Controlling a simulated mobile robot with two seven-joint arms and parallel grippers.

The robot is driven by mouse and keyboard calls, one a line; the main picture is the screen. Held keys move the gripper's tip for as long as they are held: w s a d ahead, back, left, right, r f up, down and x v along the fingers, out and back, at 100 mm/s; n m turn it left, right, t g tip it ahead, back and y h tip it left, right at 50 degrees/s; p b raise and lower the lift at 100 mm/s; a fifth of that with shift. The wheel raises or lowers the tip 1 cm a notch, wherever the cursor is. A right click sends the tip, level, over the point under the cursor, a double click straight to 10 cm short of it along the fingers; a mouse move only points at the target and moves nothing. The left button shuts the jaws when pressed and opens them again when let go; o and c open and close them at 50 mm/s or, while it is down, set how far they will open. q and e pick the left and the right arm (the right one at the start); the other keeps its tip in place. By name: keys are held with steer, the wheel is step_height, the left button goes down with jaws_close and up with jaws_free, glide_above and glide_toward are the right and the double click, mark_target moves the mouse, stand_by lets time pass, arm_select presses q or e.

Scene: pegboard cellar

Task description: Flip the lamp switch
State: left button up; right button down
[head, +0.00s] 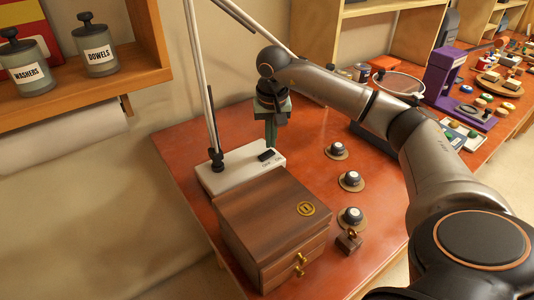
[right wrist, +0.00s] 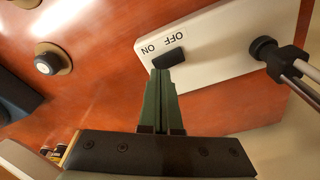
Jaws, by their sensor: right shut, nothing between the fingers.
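The lamp's white base (head: 225,176) stands on the red-brown bench, with a thin metal post rising from its left end. A black rocker switch (head: 267,155) sits at the base's right end, beside the OFF and ON labels. In the right wrist view the switch (right wrist: 168,58) lies just beyond my fingertips, close to the ON label. My right gripper (head: 271,144) points down over the switch, its green fingers shut and empty. The fingertips (right wrist: 161,72) appear at the switch's edge; I cannot tell whether they touch it. My left gripper is not in view.
A wooden drawer box (head: 265,215) stands just in front of the lamp base. Three round dark knobs on discs, one of them here (head: 351,180), line the bench to the right. A purple stand (head: 447,75) is farther right. A shelf with jars (head: 98,52) hangs upper left.

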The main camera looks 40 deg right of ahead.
mark_target(271, 153)
steer(key=shift+f+b, duration=0.55)
steer(key=shift+f, duration=0.4)
stand_by(0.5)
steer(key=shift+r, duration=0.1)
step_height(271, 153, up, 7)
steer(key=p, duration=0.6)
steer(key=shift+s, duration=0.1)
stand_by(0.6)
